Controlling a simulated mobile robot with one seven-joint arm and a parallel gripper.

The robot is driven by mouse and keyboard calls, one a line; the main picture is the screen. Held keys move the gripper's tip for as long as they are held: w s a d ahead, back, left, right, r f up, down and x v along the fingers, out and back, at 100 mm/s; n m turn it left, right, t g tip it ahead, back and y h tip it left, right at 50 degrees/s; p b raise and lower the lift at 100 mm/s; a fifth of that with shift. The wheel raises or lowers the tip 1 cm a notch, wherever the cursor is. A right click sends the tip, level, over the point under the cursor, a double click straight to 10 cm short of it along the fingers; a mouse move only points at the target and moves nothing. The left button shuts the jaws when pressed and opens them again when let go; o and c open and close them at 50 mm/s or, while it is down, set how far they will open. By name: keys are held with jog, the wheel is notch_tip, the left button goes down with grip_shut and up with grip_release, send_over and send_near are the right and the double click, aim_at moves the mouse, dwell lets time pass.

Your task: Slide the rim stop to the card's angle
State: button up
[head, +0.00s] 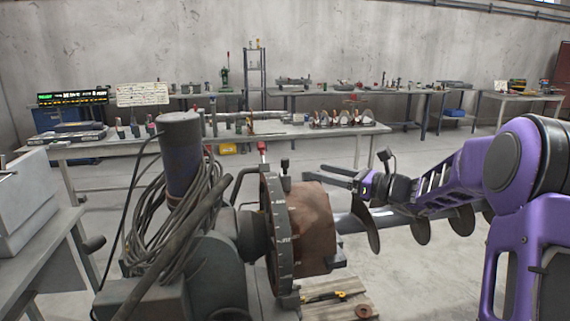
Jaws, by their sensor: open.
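The positioner's dark disc (277,240) stands upright in the middle, with pale marks along its rim. A small dark block with a knob (285,167) sits at the top of the rim and looks like the rim stop. A red-tipped piece (262,150) stands just left of it. My gripper (313,173) is open and empty, its fingers pointing left, a little right of the block and apparently apart from it. A white board with small writing (142,93) stands on the back bench. I cannot tell if it is the card, and its text is unreadable.
A brown drum (310,228) and a bladed auger shaft (405,217) extend right of the disc, below my arm. A motor with coiled cable (180,155) stands at left. A wooden pallet (338,300) with tools lies below. Benches line the wall.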

aim_at(285, 169)
jog(key=x, duration=1.2)
grip_shut()
dwell(1.1)
